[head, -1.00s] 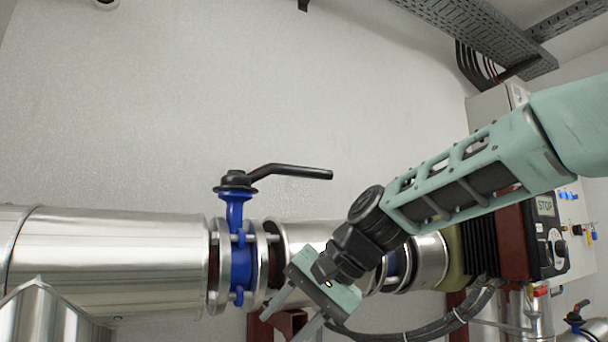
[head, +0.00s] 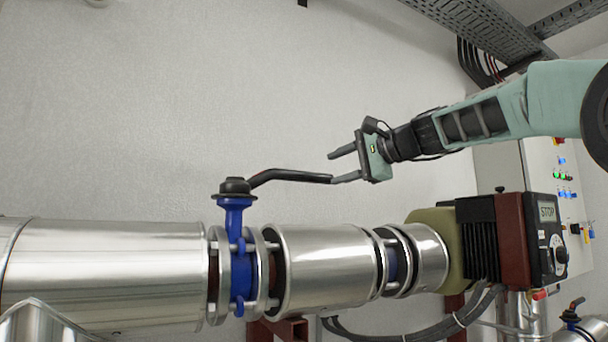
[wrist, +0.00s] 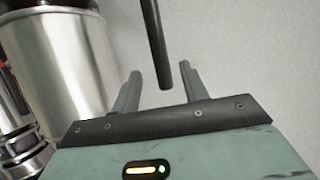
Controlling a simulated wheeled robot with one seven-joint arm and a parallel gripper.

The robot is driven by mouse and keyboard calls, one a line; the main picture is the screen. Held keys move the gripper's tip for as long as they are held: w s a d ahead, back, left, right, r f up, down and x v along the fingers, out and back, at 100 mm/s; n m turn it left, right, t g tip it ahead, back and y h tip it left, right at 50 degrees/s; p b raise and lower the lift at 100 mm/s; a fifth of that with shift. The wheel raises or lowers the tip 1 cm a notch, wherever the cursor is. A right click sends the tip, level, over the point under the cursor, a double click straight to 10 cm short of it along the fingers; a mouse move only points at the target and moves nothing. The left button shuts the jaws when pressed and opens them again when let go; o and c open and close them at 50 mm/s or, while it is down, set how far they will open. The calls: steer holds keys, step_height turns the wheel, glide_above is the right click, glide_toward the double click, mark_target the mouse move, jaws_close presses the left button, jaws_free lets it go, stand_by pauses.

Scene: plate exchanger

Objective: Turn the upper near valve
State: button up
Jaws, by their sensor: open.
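The upper near valve has a blue body (head: 238,262) with a black cap and a black lever handle (head: 290,176) that points right, along the pipe. My gripper (head: 338,167) is at the handle's free right end, fingers pointing left. In the wrist view the handle's end (wrist: 157,50) reaches in between the two open fingers (wrist: 160,88). A gap shows on both sides of it, with the right finger closer. I cannot tell whether either finger touches the handle.
A large silver pipe (head: 110,265) runs across below the handle. A motor pump with a STOP display (head: 547,211) and a control panel (head: 560,165) stand at the right. A cable tray (head: 480,25) hangs at the upper right. The space above the handle is clear.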

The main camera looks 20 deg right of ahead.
mark_target(304, 180)
steer(key=p+x, duration=0.3)
steer(key=x, duration=0.7)
steer(key=shift+w+a+f, duration=0.1)
steer(key=shift+w+a, duration=0.05)
steer(key=shift+w, duration=0.15)
jaws_close()
